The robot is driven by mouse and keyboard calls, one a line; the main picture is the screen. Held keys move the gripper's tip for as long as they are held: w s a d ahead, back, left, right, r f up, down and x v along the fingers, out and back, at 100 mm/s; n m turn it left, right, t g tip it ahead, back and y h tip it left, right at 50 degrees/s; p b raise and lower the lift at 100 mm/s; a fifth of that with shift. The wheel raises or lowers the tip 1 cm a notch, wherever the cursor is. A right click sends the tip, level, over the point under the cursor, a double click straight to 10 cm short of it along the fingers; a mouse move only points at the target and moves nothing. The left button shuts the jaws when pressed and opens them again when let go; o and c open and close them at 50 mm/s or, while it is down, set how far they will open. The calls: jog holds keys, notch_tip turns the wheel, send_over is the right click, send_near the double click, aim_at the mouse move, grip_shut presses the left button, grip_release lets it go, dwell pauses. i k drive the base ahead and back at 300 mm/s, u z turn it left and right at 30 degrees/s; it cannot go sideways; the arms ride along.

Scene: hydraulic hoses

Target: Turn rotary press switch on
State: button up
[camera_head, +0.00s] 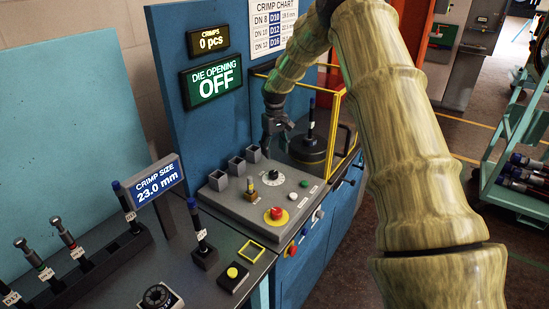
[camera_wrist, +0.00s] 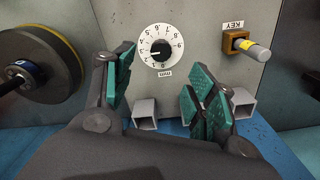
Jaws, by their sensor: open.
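My gripper (camera_head: 277,138) is open and empty above the back of the grey control panel (camera_head: 232,209). In the wrist view its teal-padded fingers (camera_wrist: 160,82) are spread, with a white numbered dial (camera_wrist: 160,46) beyond them. The dial (camera_head: 273,177) also shows on the panel in the head view. I cannot tell which control is the rotary press switch. The green display (camera_head: 213,80) reads DIE OPENING OFF.
A red knob on a yellow disc (camera_head: 276,214) and a green button (camera_head: 303,183) are on the panel. Square grey tubes (camera_head: 236,166) stand behind the key switch. A yellow guard frame (camera_head: 335,110) and a round dark press (camera_head: 308,149) are right of my gripper.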

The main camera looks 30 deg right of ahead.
aim_at(276, 212)
jog(key=k, duration=1)
